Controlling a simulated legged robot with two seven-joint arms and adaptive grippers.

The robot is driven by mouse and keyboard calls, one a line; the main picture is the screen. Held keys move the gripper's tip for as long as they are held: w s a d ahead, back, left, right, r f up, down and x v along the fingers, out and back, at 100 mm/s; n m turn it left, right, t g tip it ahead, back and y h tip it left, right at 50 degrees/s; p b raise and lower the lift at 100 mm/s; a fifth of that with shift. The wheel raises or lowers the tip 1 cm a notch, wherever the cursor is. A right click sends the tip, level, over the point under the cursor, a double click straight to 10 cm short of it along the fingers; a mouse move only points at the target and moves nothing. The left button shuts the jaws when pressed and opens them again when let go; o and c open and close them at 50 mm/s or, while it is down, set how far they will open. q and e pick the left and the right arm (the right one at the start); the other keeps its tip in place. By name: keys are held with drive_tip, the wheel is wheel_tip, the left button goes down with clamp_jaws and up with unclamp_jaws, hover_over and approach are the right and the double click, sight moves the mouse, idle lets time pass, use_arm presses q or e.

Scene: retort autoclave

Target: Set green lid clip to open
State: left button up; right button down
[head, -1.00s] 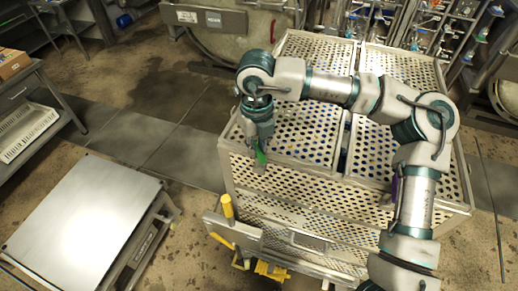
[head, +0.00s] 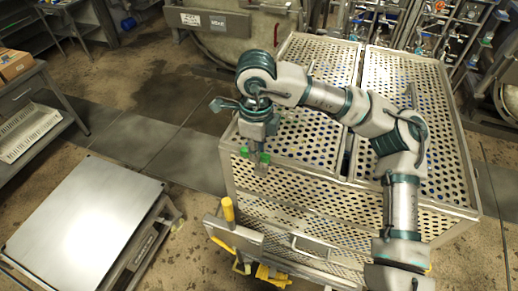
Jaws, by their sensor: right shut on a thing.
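The green lid clip (head: 265,157) is at the front left of the perforated metal crate's lid (head: 300,125). Green shows on both sides of my right gripper's fingers, and the middle of the clip is hidden behind them. My right gripper (head: 256,160) points down at the crate's front edge and is shut on the green lid clip. The clip appears to lie crosswise, roughly along the front edge. Its exact angle is hard to tell at this size. My left gripper is not in view.
A second perforated lid panel (head: 408,105) lies to the right, partly under my right arm. A yellow-handled cart frame (head: 228,210) is at the crate's front. A flat metal-topped table (head: 80,215) stands at left. Racks with valves (head: 430,35) stand behind. Floor between table and crate is clear.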

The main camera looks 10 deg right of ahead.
drive_tip(key=shift+a+f, duration=0.1)
idle(0.4)
drive_tip(key=c, duration=1.1)
unclamp_jaws()
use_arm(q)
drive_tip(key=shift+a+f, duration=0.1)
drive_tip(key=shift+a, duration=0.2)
use_arm(e)
drive_tip(key=shift+w+a, duration=0.2)
drive_tip(key=shift+a, duration=0.1)
drive_tip(key=shift+r, duration=0.2)
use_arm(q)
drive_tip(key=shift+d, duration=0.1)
use_arm(e)
wheel_tip(320, 180, up, 12)
drive_tip(key=shift+w+a+f, duration=0.1)
drive_tip(key=shift+a+f, duration=0.05)
drive_tip(key=shift+f, duration=0.1)
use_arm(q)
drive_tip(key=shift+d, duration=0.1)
